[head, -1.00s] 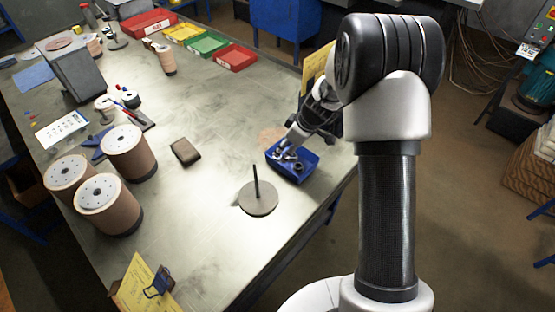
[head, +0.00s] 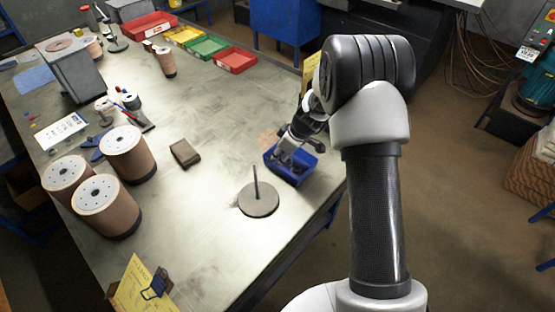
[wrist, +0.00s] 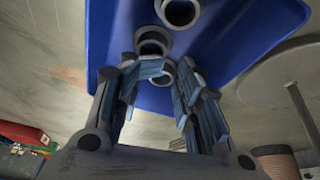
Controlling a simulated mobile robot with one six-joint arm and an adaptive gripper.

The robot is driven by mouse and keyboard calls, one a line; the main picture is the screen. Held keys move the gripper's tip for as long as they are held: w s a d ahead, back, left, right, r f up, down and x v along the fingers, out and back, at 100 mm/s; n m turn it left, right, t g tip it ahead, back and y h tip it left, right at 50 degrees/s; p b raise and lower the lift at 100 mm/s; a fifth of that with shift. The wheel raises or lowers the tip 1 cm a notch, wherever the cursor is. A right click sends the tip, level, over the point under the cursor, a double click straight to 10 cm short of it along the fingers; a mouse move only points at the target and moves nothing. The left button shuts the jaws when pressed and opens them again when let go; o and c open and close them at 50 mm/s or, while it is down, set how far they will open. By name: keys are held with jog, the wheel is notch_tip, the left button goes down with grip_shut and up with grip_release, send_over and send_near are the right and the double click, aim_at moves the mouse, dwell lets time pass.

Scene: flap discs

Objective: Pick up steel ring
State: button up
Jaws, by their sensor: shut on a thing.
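A blue tray (head: 286,175) stands near the table's right edge and fills the top of the wrist view (wrist: 235,40). Several grey steel rings lie in it. One ring (wrist: 180,12) is at the top of the wrist view, and another (wrist: 151,46) is just beyond my fingertips. My gripper (head: 286,154) reaches down into the tray. In the wrist view my gripper (wrist: 161,76) has its fingers closed on a steel ring (wrist: 163,73), which is partly hidden between the tips. I cannot tell whether this ring is clear of the tray floor.
A round base with an upright rod (head: 258,199) stands close in front of the tray. A brown block (head: 185,152) and several large spools (head: 125,155) are to the left. Red, green and yellow bins (head: 237,60) line the back. The table's middle is mostly clear.

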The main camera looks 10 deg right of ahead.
jog(key=shift+d+f, duration=0.2)
jog(key=shift+c, duration=0.8)
jog(key=shift+w+r, duration=0.15)
jog(key=shift+r, duration=0.45)
notch_tip(320, 180, up, 19)
jog(key=p, duration=0.5)
jog(key=s+a+r+p, duration=0.4)
jog(key=s+a+p, duration=0.4)
jog(key=s, duration=0.6)
jog(key=shift+a+f+b, duration=0.15)
jog(key=shift+f+b, duration=1.1)
jog(key=shift+f, duration=0.1)
jog(key=shift+a+f+b, duration=0.15)
jog(key=shift+f+b, duration=1.05)
jog(key=shift+f, duration=0.1)
jog(key=shift+f+b, duration=1.5)
jog(key=shift+b, duration=0.6)
